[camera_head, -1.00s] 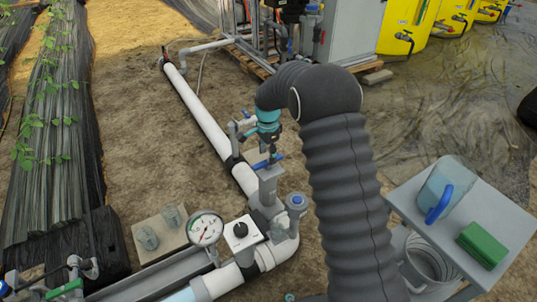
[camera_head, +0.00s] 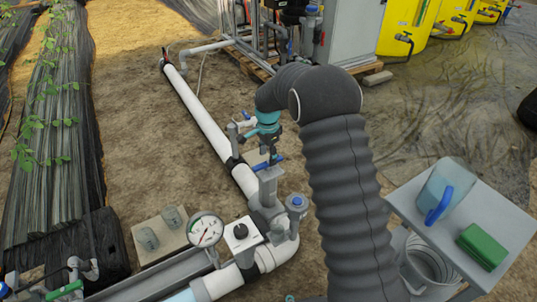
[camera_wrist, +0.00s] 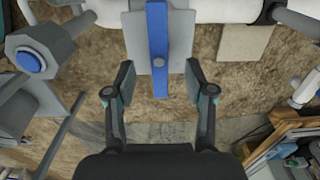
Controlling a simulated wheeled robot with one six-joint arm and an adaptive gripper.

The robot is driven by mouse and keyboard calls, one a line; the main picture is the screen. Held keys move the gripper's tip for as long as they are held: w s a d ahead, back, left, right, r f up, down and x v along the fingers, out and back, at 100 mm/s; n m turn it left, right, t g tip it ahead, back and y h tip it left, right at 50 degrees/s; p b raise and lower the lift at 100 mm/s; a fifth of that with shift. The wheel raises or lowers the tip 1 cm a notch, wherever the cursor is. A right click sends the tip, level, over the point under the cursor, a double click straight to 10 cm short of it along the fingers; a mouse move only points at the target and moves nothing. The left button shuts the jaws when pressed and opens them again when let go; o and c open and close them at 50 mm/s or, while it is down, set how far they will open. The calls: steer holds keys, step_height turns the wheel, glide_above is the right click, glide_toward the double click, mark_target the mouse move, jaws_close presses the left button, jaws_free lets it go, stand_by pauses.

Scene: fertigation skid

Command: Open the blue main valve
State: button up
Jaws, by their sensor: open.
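The blue main valve handle (camera_head: 268,162) is a flat lever on a grey mount on the white pipe, in the middle of the head view. In the wrist view the blue handle (camera_wrist: 158,50) is a long bar with a grey pivot bolt, upright in the picture on a grey plate (camera_wrist: 138,45). My gripper (camera_head: 268,148) is just above the handle. In the wrist view my gripper (camera_wrist: 159,90) is open, one finger on each side of the handle's lower end, with gaps on both sides. The fingers do not appear to touch it.
A pressure gauge (camera_head: 205,230), a black knob on a white box (camera_head: 240,232) and a blue-capped fitting (camera_head: 296,203) stand nearby on the piping. Bare soil surrounds the pipe.

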steer(key=shift+f, duration=0.15)
steer(key=shift+f+b, duration=1.1)
steer(key=shift+f, duration=1.05)
steer(key=shift+c, duration=0.2)
jaws_close()
steer(key=n, duration=0.4)
steer(key=shift+r+p, duration=0.1)
steer(key=shift+p, duration=0.2)
steer(key=n, duration=0.5)
steer(key=shift+s+n, duration=0.1)
steer(key=shift+n, duration=0.2)
steer(key=n+p, duration=0.1)
steer(key=n, duration=0.8)
steer(key=shift+n, duration=0.4)
